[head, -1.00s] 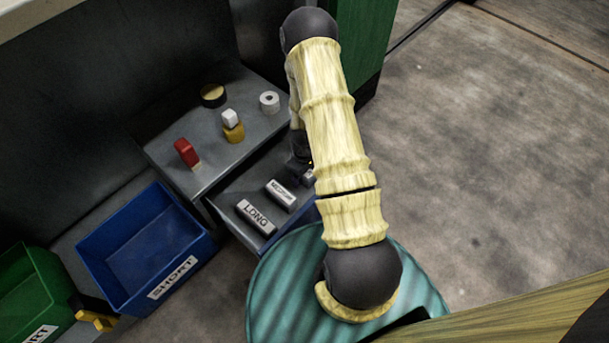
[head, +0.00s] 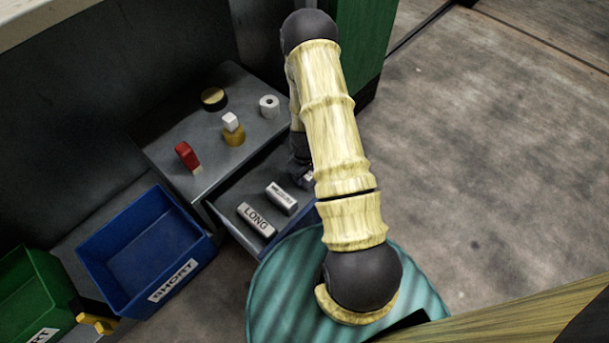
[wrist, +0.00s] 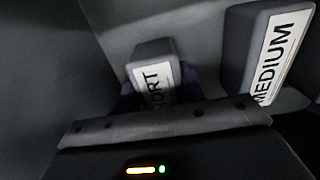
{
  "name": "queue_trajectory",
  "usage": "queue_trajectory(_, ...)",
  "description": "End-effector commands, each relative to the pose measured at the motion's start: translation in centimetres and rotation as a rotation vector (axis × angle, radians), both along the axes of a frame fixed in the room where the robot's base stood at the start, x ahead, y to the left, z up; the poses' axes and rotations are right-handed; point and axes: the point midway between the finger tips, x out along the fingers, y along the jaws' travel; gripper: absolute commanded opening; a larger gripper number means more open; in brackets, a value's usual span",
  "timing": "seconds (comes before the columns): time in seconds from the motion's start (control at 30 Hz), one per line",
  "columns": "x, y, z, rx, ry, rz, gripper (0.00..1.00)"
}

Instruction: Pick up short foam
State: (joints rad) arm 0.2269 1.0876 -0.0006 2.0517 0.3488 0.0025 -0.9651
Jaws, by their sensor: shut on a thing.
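In the head view my gripper (head: 302,172) is mostly hidden behind my arm, over the right part of the open drawer. The medium foam (wrist: 265,50) lies to the right of the short foam in the wrist view, and in the head view it (head: 281,198) lies in the drawer. The long foam (head: 256,219) lies nearer the drawer's front left.
The drawer (head: 232,197) stands open below a grey cabinet top (head: 195,130). On that top are a red item (head: 186,154), a white and yellow stack (head: 233,130), a white roll (head: 269,105) and a dark round tape (head: 214,98). A blue "SHORT" bin (head: 172,281) stands left.

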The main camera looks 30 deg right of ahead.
Motion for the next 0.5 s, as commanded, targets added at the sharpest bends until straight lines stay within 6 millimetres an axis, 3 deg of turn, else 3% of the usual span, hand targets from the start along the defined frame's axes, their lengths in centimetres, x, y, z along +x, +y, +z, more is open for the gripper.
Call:
queue_trajectory(0.3,0.1,0.0,5.8,-0.001,-0.003,0.001,0.18)
queue_trajectory(0.5,0.0,0.0,8.7,0.000,0.000,0.001,0.18)
